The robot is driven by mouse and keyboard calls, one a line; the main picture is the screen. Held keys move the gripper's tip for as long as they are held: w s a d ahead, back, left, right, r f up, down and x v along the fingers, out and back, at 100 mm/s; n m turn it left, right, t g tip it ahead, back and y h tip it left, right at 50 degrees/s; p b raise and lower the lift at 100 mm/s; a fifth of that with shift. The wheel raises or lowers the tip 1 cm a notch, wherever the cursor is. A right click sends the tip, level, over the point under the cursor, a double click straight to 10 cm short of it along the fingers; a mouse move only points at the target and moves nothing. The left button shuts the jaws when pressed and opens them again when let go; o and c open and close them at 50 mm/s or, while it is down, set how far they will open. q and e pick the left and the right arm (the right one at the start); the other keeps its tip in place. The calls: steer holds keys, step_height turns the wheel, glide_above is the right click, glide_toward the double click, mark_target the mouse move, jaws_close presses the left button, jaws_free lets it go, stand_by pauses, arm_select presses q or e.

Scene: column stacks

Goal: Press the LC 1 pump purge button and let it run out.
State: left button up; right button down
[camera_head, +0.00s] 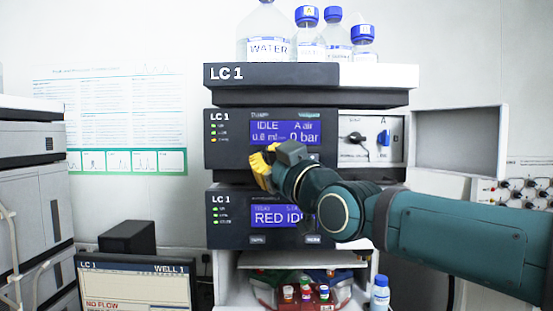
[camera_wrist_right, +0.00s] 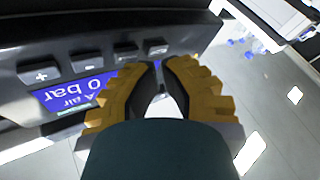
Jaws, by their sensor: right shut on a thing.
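The LC 1 pump (camera_head: 226,144) is the middle unit of the stack. Its blue display (camera_head: 286,132) reads IDLE, A air and 0 bar. In the right wrist view the display (camera_wrist_right: 75,92) is upside down, beside a row of dark buttons (camera_wrist_right: 84,62). I cannot read which button is purge. My right gripper (camera_head: 263,168) is at the pump's lower front edge. My left gripper is not in view.
Bottles (camera_head: 268,38) stand on the top unit. A lower unit (camera_head: 228,228) reads RED IDLE. An open door (camera_head: 459,140) sticks out right of the pump. A monitor (camera_head: 137,285) showing NO FLOW is at lower left. Small capped vials (camera_head: 306,293) sit in the bottom bay.

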mark_target(267, 162)
steer(key=shift+w, duration=0.55)
stand_by(0.7)
steer(key=shift+s, duration=0.15)
steer(key=shift+s+f+b, duration=0.1)
steer(key=shift+s+b, duration=0.4)
steer(key=shift+s, duration=0.2)
steer(key=shift+s, duration=0.1)
steer(key=shift+s+b, duration=0.5)
steer(key=shift+s, duration=1.9)
